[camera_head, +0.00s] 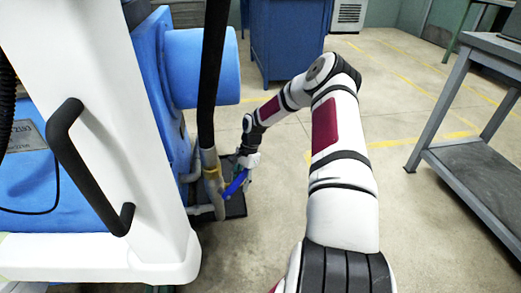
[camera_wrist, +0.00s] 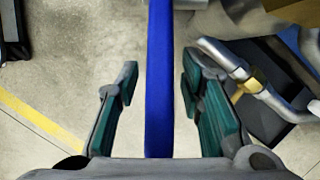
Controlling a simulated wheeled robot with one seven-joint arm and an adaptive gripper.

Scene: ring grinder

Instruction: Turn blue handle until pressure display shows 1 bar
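The blue handle (camera_head: 236,183) is a bar low beside the machine's pipe in the head view, tilted up to the right. In the wrist view the blue handle (camera_wrist: 159,80) runs upright through the middle of the picture. My gripper (camera_wrist: 160,66) is open, with one green-padded finger on each side of the handle and a gap to each. In the head view my gripper (camera_head: 248,160) is small, at the handle's upper end, and its fingers are hard to make out. I cannot see a pressure display in either view.
A grey pipe (camera_head: 213,175) with a yellow band and a black hose (camera_head: 212,75) stand left of the handle. The white machine panel (camera_head: 110,150) with a black grab handle (camera_head: 85,170) fills the left. A grey table (camera_head: 460,165) stands right. Floor between is open.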

